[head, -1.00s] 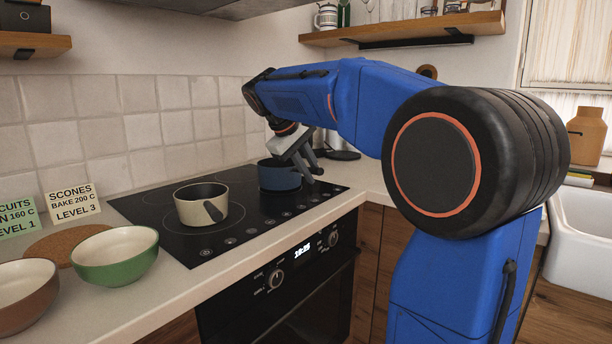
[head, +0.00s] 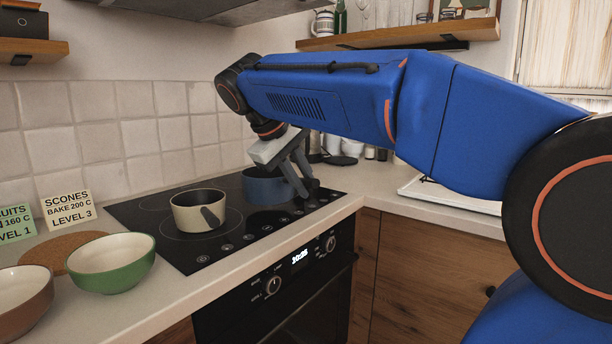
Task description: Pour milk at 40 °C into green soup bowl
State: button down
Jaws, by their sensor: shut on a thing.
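The green soup bowl (head: 112,270) stands upright on the counter at the left, with a pale inside that looks empty. A blue pot (head: 262,187) stands at the back right of the black hob. My gripper (head: 303,190) is at the pot's right side, tilted down, shut on the pot's handle, which its fingers mostly hide. A cream pot (head: 196,212) with a dark handle stands on the hob nearer the bowl. The inside of the blue pot is largely hidden, so I cannot tell which pot holds milk.
A brown bowl (head: 22,292) stands left of the green bowl, and a round cork mat (head: 60,254) lies behind it. Recipe cards (head: 68,209) lean near the tiled wall. My arm crosses above the right counter. Hob space is clear in front of the blue pot.

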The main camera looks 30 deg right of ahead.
jog(key=s+a+r, duration=0.2)
jog(key=s+r, duration=0.1)
jog(key=r, duration=0.2)
jog(key=shift+s+a, duration=0.2)
dwell(0.7)
jog(key=shift+s, duration=0.1)
